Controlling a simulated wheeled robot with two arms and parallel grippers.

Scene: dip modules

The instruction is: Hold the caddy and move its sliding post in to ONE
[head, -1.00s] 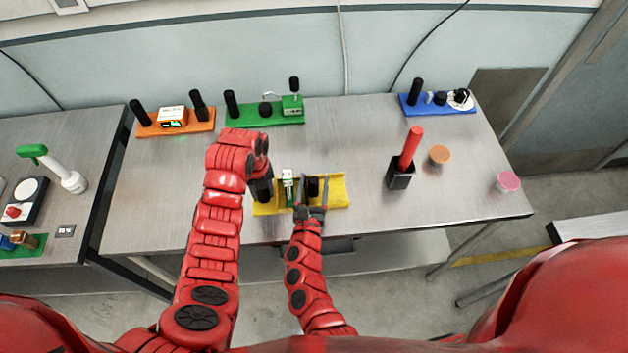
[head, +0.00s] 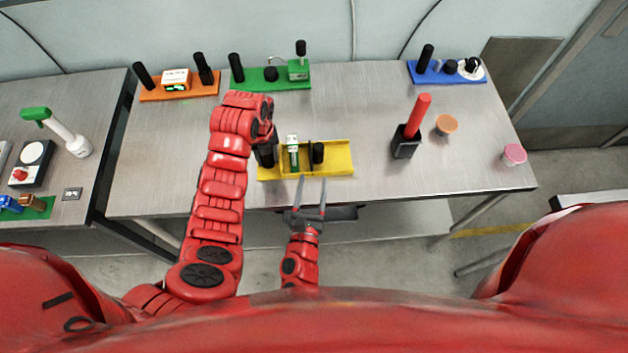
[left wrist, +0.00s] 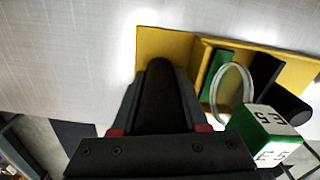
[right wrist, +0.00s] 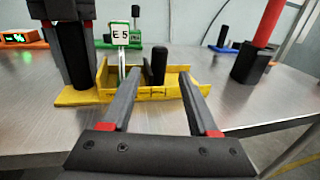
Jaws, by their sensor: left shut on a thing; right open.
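The yellow caddy (head: 340,160) lies near the front edge of the table. My left gripper (head: 265,158) is shut on the black upright handle at its left end; this black handle (left wrist: 160,95) shows between the fingers in the left wrist view. A black post (head: 318,152) stands in the caddy's tray, right of a green-and-white module (head: 293,152) marked "E5" in the right wrist view (right wrist: 120,34). Bare yellow floor shows right of the post. My right gripper (head: 312,180) is open and empty in front of the caddy, apart from the post (right wrist: 159,60).
Behind stand an orange base (head: 180,92), a green base (head: 270,84) and a blue base (head: 440,75), each with black posts. A black holder with a red rod (head: 418,115) stands to the right, near orange (head: 446,126) and pink (head: 514,154) round pieces. Table between is clear.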

